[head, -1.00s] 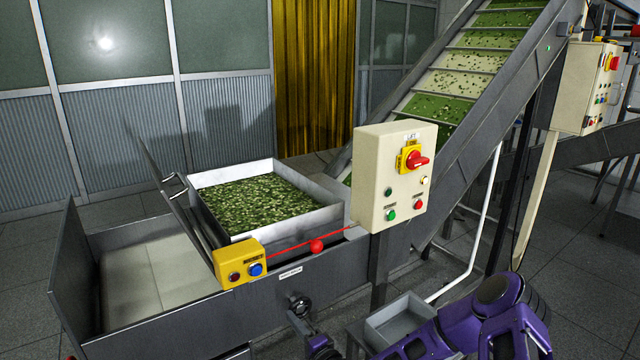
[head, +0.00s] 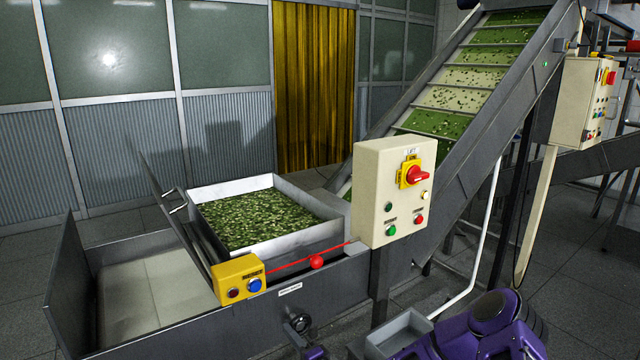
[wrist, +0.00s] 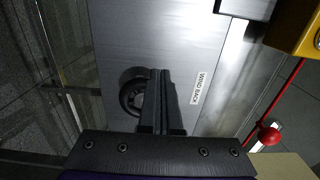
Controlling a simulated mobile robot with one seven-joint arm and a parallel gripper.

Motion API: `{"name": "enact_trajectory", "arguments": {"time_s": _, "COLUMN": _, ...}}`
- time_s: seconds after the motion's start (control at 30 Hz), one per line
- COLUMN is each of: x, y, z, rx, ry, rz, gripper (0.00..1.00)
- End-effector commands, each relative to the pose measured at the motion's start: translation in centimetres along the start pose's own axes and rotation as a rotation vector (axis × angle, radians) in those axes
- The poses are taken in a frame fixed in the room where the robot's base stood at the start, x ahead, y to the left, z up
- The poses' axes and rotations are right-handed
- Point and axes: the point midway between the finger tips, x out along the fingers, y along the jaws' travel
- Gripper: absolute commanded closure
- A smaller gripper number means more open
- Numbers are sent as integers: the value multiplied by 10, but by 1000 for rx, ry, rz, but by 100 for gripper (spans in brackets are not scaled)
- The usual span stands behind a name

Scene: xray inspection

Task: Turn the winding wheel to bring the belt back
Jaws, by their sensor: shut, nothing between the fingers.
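The winding wheel (head: 297,322) is a small dark handwheel on the grey side panel of the feed conveyor. In the wrist view the wheel (wrist: 130,92) shows partly, just left of my fingers, beside a "WIND BACK" label. My gripper (wrist: 160,74) is shut and empty, its dark fingers pointing at the panel and overlapping the wheel's right side. I cannot tell whether they touch it.
A yellow button box (head: 240,281) and a red pull cord with a red ball (head: 317,262) sit above the wheel. A cream control box (head: 394,192) stands to the right. A grey bin (head: 398,334) is below it. A cleated incline (head: 470,78) rises behind.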

Motion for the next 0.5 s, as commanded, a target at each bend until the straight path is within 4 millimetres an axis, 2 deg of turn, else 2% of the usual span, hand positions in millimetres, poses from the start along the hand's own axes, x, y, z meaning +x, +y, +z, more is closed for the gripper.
{"name": "enact_trajectory", "arguments": {"time_s": 0.5, "x": 0, "y": 2, "z": -5, "rx": -1, "ry": 4, "rz": 0, "gripper": 100}}
